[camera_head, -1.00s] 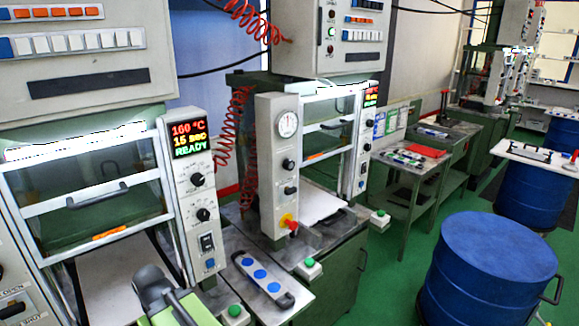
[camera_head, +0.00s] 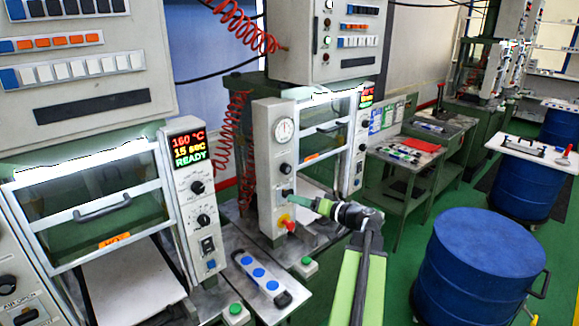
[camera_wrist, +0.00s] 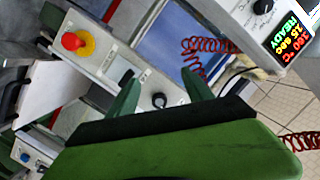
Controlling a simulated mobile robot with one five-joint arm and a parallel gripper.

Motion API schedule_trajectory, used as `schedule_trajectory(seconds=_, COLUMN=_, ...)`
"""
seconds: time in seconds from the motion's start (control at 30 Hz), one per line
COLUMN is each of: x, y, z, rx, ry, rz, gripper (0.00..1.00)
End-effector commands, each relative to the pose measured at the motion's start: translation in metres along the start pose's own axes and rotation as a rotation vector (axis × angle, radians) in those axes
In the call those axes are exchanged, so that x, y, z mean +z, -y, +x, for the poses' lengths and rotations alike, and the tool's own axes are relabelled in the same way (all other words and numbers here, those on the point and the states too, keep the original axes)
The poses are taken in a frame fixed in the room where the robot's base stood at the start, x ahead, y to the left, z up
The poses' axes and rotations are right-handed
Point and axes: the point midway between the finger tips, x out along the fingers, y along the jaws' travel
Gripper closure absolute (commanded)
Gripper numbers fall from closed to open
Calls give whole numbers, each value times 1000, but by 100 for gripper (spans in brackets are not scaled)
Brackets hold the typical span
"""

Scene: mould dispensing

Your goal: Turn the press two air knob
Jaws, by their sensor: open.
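The second press's grey control column (camera_head: 265,178) stands mid-picture. It carries a round gauge (camera_head: 285,130), a dark knob (camera_head: 285,168) and a red-and-yellow stop button (camera_head: 288,222). My gripper (camera_head: 300,197) reaches towards the column from the right, at the height of the lower dark control. In the wrist view my gripper (camera_wrist: 160,78) is open, its two green fingers apart. A round black knob (camera_wrist: 159,101) appears between them, with the stop button (camera_wrist: 75,41) to the upper left. I cannot read the knob labels or tell whether the fingers touch anything.
The first press (camera_head: 185,205), its display reading READY, stands at the left. A panel with blue buttons (camera_head: 262,278) and a green button (camera_head: 307,262) lie below. A blue drum (camera_head: 480,265) stands at the right, with green floor beyond.

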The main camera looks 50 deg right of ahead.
Motion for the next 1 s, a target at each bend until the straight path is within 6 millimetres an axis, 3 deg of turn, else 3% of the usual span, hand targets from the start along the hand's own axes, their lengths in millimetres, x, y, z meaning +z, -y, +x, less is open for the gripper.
schedule_trajectory(seconds=0.03, x=-26, y=-9, z=-26, rx=11, ry=-75, rz=-6, gripper=41)
schedule_trajectory(seconds=0.13, x=-54, y=-20, z=-58, rx=20, ry=-173, rz=-18, gripper=41)
schedule_trajectory(seconds=0.23, x=-63, y=-23, z=-69, rx=23, ry=-209, rz=-24, gripper=41)
schedule_trajectory(seconds=0.37, x=-64, y=-24, z=-66, rx=21, ry=-211, rz=-24, gripper=41)
schedule_trajectory(seconds=0.57, x=-70, y=-24, z=-32, rx=19, ry=-207, rz=-24, gripper=41)
schedule_trajectory(seconds=1.0, x=-92, y=-26, z=74, rx=19, ry=-205, rz=-23, gripper=41)
